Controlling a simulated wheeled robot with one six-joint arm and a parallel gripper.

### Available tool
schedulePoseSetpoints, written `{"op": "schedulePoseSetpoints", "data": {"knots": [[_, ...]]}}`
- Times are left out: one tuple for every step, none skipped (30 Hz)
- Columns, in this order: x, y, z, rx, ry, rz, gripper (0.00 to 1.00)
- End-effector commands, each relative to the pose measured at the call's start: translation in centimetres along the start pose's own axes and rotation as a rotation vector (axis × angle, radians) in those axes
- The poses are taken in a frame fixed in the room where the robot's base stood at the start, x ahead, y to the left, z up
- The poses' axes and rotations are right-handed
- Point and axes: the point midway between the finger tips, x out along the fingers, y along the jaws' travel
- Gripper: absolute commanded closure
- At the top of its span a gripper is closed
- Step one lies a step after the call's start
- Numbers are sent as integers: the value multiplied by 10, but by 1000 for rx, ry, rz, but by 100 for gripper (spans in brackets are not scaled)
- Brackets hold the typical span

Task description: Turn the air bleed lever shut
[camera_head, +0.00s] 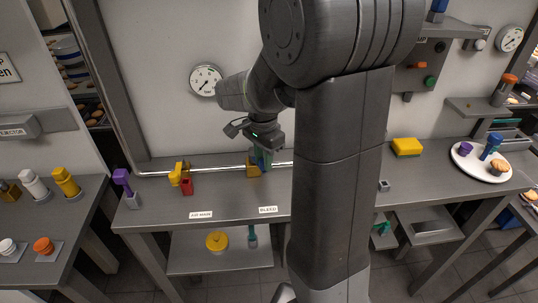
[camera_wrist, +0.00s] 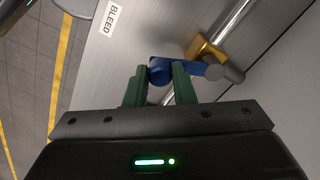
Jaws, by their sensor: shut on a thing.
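The blue bleed lever (camera_wrist: 190,68) sits on a brass valve body (camera_wrist: 205,50) on the pipe, near the BLEED label (camera_wrist: 112,19). In the wrist view the lever points away from the valve, at an angle to the pipe. My gripper (camera_wrist: 160,72) has its green fingers closed on the lever's outer end, one on each side. In the head view my gripper (camera_head: 262,158) reaches down to the brass valve (camera_head: 253,171) at the back of the bench, and the lever is mostly hidden by the fingers.
Left along the pipe (camera_head: 225,168) is a yellow lever (camera_head: 178,174) with a red piece (camera_head: 187,187), behind the AIR MAIN label (camera_head: 201,214). A purple-handled item (camera_head: 122,178) stands at the bench's left end. A gauge (camera_head: 206,80) hangs on the wall. The bench front is clear.

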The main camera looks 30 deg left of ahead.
Motion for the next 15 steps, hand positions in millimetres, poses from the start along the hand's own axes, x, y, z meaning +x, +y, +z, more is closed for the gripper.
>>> {"op": "schedulePoseSetpoints", "data": {"knots": [[0,-1,4,39,-1,0,100],[0,-2,6,65,-1,0,100],[0,-2,8,98,-1,-1,100],[0,-3,9,123,-1,-1,100],[0,-3,11,146,-1,-1,100],[0,-4,12,176,-1,-1,100],[0,-5,14,197,-1,-1,100],[0,-5,15,216,-1,-1,100],[0,-6,16,242,-1,-1,100],[0,-7,18,260,-1,-1,100],[0,-7,18,277,-1,-1,100],[0,-8,19,297,-1,-1,100],[0,-8,20,311,-1,-1,100],[0,-9,21,325,-1,-1,100],[0,-9,22,340,-1,-1,100]]}}
